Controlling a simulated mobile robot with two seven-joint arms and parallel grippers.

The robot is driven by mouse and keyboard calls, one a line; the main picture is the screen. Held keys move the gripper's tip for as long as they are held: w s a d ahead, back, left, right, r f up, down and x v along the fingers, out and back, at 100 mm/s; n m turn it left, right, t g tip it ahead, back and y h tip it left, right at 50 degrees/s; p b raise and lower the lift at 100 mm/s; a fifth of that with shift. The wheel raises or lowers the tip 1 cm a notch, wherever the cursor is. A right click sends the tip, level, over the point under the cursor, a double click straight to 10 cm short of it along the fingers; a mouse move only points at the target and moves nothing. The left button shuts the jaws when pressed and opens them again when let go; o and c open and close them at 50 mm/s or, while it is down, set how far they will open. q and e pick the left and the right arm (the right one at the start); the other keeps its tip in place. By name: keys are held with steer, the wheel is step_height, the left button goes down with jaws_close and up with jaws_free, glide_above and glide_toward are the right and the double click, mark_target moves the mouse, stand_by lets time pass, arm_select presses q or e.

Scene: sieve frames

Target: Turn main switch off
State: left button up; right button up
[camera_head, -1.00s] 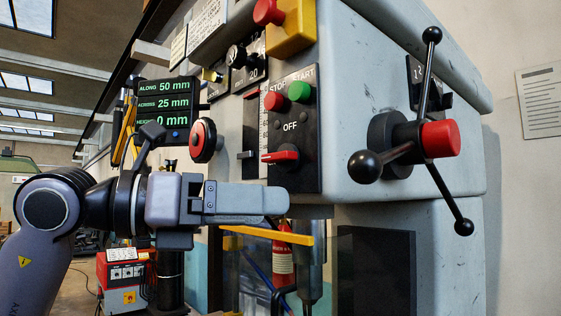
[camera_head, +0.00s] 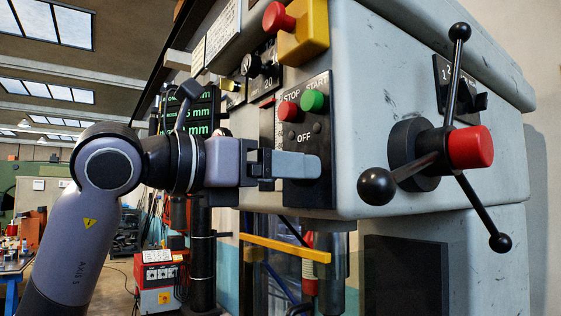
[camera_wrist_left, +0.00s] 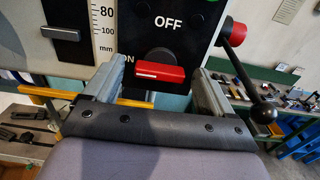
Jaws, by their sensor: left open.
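The main switch (camera_wrist_left: 160,71) is a red handle on a dark round base, set on the black control panel (camera_head: 312,112) below the word OFF. In the left wrist view its handle lies roughly level, with the letters ON at its left end. My left gripper (camera_head: 312,166) is open in front of the panel's lower part and hides the switch in the head view. In the left wrist view the fingers of my left gripper (camera_wrist_left: 153,78) stand on either side of the handle, with gaps visible. Contact cannot be seen. My right gripper is not in view.
A red stop button (camera_head: 289,111) and a green start button (camera_head: 313,101) sit above the gripper. A lever wheel with black balls and a red hub (camera_head: 470,147) juts out to the right. A yellow bar (camera_head: 285,248) runs below.

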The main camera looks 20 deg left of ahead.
arm_select(q)
steer(key=shift+w+d, duration=0.15)
steer(key=shift+w, duration=0.05)
steer(key=c, duration=1.1)
steer(key=shift+o, duration=0.2)
steer(key=shift+m, duration=0.4)
steer(key=m, duration=1.7)
steer(key=shift+b, duration=0.4)
steer(key=o, duration=1.1)
steer(key=shift+c, duration=0.2)
